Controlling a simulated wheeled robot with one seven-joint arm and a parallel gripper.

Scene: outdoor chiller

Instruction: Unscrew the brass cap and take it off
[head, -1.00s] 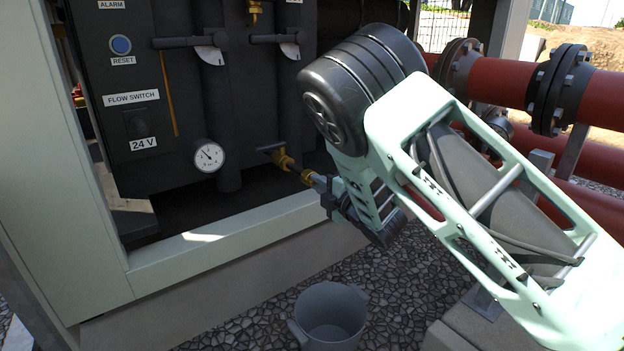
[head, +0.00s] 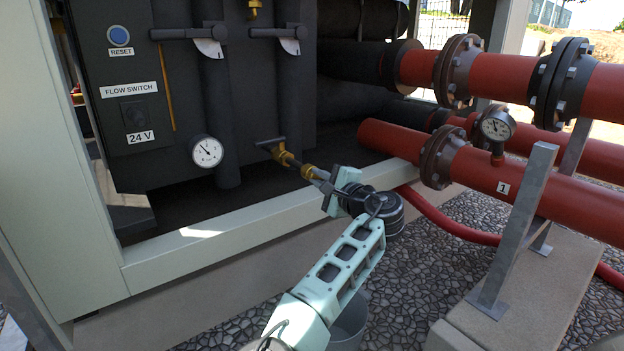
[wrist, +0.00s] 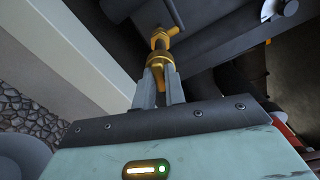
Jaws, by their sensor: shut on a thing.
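The brass cap (wrist: 158,82) is at the end of a brass drain valve (head: 291,161) that sticks out of the dark chiller unit. In the wrist view the valve body (wrist: 160,45) and its dark lever handle rise above the cap. My gripper (head: 318,178) is in line with the valve, its fingers shut on the cap at both sides. The fingers (wrist: 158,90) hide much of the cap, so I cannot tell how far it sits on the thread.
A grey bucket (head: 350,322) stands on the gravel below, partly behind my arm. A pale sill (head: 240,232) runs under the valve. Red pipes (head: 500,185) with flanges and a gauge are at the right. A white gauge (head: 207,152) is left of the valve.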

